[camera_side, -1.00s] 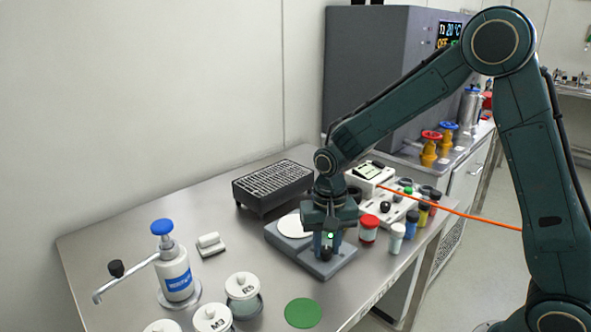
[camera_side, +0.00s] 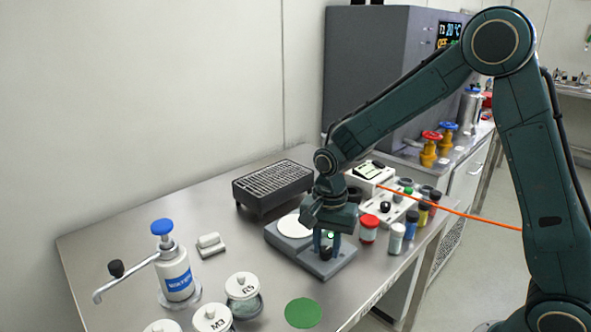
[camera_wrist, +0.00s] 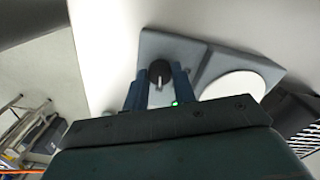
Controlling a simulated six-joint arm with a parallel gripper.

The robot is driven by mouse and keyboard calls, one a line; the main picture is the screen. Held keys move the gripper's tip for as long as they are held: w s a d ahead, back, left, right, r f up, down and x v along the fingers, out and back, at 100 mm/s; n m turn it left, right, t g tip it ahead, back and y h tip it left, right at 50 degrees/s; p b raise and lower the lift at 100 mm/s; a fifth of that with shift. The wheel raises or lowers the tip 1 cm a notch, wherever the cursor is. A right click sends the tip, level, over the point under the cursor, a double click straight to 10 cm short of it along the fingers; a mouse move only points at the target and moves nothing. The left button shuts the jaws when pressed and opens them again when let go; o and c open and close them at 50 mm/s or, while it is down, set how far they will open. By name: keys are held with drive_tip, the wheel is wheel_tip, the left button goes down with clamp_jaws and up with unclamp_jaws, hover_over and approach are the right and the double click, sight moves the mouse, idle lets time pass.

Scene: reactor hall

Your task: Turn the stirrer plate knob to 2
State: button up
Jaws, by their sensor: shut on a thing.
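The stirrer plate (camera_side: 285,252) is a grey box with a round white top (camera_side: 293,226), standing on the steel bench. Its black knob (camera_side: 326,254) sits on the front part of the housing. In the wrist view the knob (camera_wrist: 160,70) shows a pale pointer line and lies between my two fingers. My gripper (camera_side: 327,246) points down over the plate and is shut on the knob; its fingers also show in the wrist view (camera_wrist: 159,88). I cannot read any scale marks around the knob.
Several small capped vials, one a red-capped vial (camera_side: 369,228), stand just right of the plate. A black grid rack (camera_side: 273,186) is behind it. A green disc (camera_side: 303,312), lidded jars (camera_side: 243,285) and a water pump bottle (camera_side: 176,272) are nearer the front left.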

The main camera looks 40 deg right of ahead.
sight(326, 250)
drive_tip(key=shift+r, duration=0.1)
drive_tip(key=o, duration=1)
wheel_tip(326, 250, up, 14)
drive_tip(key=shift+f, duration=0.1)
idle(0.5)
